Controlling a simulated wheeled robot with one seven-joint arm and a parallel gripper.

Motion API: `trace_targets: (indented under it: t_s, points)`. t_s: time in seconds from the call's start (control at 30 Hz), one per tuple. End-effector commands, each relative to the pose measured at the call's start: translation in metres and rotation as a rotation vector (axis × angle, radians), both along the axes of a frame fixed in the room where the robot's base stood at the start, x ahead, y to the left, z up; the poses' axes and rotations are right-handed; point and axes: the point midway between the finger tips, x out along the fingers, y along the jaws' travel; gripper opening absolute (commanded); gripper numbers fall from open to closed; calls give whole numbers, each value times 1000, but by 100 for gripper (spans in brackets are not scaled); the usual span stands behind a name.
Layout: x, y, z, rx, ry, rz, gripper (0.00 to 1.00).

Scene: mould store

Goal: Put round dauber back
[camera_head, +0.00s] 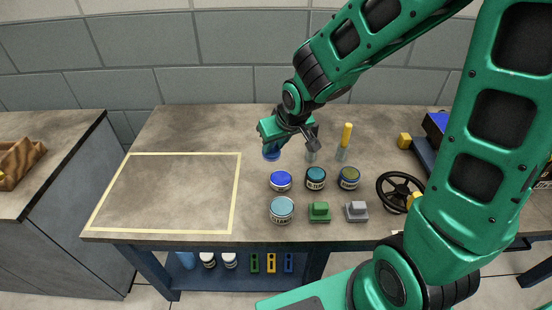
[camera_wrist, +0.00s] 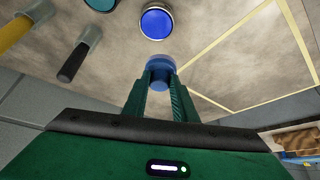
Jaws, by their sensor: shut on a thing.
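My gripper (camera_head: 271,146) is shut on a small round blue thing (camera_head: 271,155), which I take to be the round dauber. In the wrist view the blue piece (camera_wrist: 160,68) sits between the two fingertips (camera_wrist: 160,84). Whether its lower end touches the bench is hard to tell. To the right, a dark-handled tool (camera_wrist: 74,62) stands in a pale cup (camera_head: 312,156), partly hidden by my wrist in the head view. Beside it a yellow-handled tool (camera_head: 347,135) stands in another pale cup (camera_head: 342,154).
Several jars stand in front of my gripper, among them a blue-lidded one (camera_head: 280,180) and a teal one (camera_head: 316,177). A green block (camera_head: 319,211), grey block (camera_head: 357,211) and black handwheel (camera_head: 383,181) are nearby. The yellow-outlined area (camera_head: 165,192) at left is empty.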

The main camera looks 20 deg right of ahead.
Motion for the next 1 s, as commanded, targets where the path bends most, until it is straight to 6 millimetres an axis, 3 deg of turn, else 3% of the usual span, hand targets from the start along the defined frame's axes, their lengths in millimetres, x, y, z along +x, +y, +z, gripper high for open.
trace_targets:
  t_s: [0.17, 0.63, 1.0]
  points:
    - [13, -11, -16, 0, 1, -4, 0]
    - [84, -53, -65, -1, 1, -1, 0]
    - [95, -60, -85, -1, 2, 1, 0]
